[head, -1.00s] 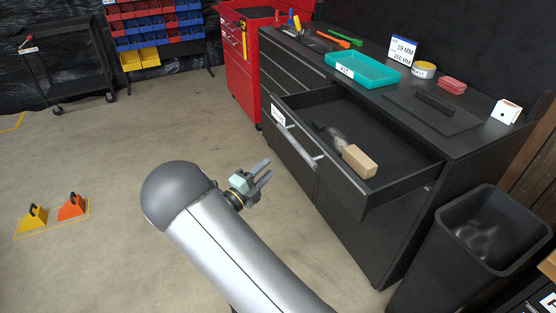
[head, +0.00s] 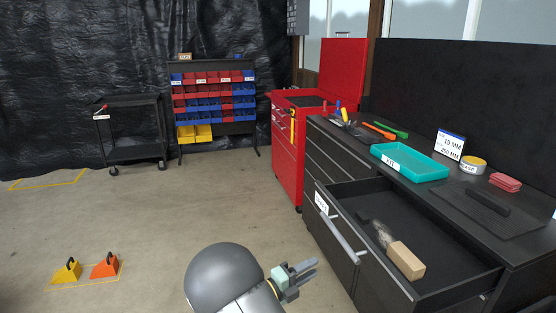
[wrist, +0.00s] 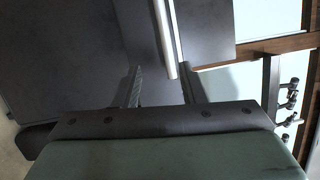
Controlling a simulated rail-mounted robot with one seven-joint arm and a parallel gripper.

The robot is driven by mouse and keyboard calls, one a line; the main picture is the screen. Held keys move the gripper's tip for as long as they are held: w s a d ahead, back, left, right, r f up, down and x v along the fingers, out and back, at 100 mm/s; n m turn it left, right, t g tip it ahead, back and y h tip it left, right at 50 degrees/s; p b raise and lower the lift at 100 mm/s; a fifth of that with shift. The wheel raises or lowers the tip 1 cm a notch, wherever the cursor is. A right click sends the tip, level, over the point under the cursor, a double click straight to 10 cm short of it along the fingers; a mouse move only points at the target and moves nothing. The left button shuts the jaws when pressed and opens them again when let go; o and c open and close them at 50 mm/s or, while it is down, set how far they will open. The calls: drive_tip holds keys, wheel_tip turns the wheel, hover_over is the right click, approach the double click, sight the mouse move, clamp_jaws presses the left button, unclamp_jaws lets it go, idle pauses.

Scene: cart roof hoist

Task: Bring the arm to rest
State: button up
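My gripper (head: 313,264) is at the lower middle of the head view, left of the open drawer and apart from it. Its two fingers are spread with nothing between them. In the wrist view the fingers (wrist: 160,82) stand apart, and the drawer's silver handle (wrist: 166,38) shows beyond them.
A teal tray (head: 410,163), a yellow tape roll (head: 473,165) and red pads (head: 504,182) lie on the cabinet top. A red tool chest (head: 287,158) stands behind. Yellow and orange wedges (head: 105,266) sit on the floor at left. The floor between is clear.

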drive_tip(key=s+d+r+m+g+y+p, duration=0.1)
drive_tip(key=s+d+r+m+g+y, duration=0.15)
drive_tip(key=s+d+m+g, duration=0.45)
drive_tip(key=s+d+r+m+g+y, duration=0.2)
drive_tip(key=s+d+m+g+y, duration=0.15)
drive_tip(key=s+m, duration=0.6)
drive_tip(key=s+a+r+m+y, duration=0.2)
drive_tip(key=s+m+y, duration=0.3)
drive_tip(key=m, duration=0.7)
drive_tip(key=s+a+r+m+t+y+p, duration=0.1)
drive_tip(key=s+a+r+m+y, duration=0.1)
drive_tip(key=s+m+y, duration=0.3)
drive_tip(key=s+a+m, duration=0.1)
drive_tip(key=s+m, duration=0.3)
drive_tip(key=m, duration=0.3)
drive_tip(key=shift+a, duration=0.25)
